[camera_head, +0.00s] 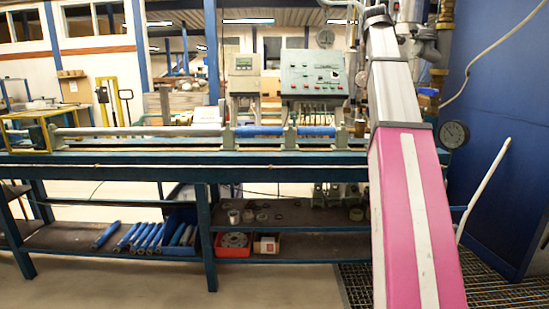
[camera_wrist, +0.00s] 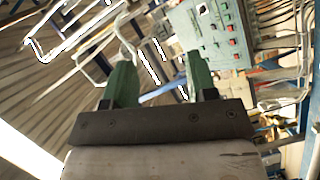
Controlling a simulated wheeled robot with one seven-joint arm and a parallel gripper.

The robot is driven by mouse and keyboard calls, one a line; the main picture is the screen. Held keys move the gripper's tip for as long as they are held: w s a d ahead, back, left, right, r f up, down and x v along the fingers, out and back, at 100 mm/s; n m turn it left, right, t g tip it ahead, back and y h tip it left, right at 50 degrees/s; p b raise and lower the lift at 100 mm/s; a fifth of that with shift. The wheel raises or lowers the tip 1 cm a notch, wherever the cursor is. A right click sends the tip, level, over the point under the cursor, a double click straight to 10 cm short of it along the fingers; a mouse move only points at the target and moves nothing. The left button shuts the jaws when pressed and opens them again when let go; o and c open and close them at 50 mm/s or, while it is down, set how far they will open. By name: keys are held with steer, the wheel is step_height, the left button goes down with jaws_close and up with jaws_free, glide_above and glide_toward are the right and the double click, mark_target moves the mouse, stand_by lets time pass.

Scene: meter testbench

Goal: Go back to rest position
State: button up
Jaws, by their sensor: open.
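My gripper (camera_wrist: 160,82) shows in the wrist view with its two green fingers apart and nothing between them. Behind the fingers, the tilted wrist view shows the control panel (camera_wrist: 212,30) with coloured buttons at the upper right. The grey-green control panel (camera_head: 314,74) stands on the bench, left of my arm. The meter display box (camera_head: 244,72) stands beside it.
The blue workbench (camera_head: 200,158) spans the view, with a long pipe (camera_head: 140,131) on it. Its lower shelf holds blue cylinders (camera_head: 145,238) and a red bin (camera_head: 234,245). A pressure gauge (camera_head: 453,135) and a blue wall (camera_head: 505,100) are right of my arm. Floor in front is clear.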

steer(key=s+a+f+m+g+y, duration=0.1)
steer(key=a+f+m+g, duration=0.15)
steer(key=f, duration=1.45)
steer(key=a+f+m+g+y, duration=0.15)
steer(key=a+f, duration=0.25)
steer(key=f, duration=1.3)
steer(key=s+a+f+m+g+y, duration=0.1)
steer(key=a+f+g+y, duration=0.15)
steer(key=f, duration=1.45)
steer(key=s+a+f+m+g, duration=0.1)
steer(key=s+a+f+g, duration=0.2)
steer(key=s+f, duration=0.6)
steer(key=s+a+f+m+g, duration=0.2)
steer(key=s+f, duration=0.7)
steer(key=f, duration=0.5)
steer(key=s+a+f+m+g+y, duration=0.1)
steer(key=s+a+f+g, duration=0.3)
steer(key=s+f, duration=0.5)
step_height(320, 180, down, 4)
steer(key=shift+s+a+r+m, duration=0.2)
steer(key=shift+s+a+m, duration=0.2)
steer(key=shift+a+m, duration=0.25)
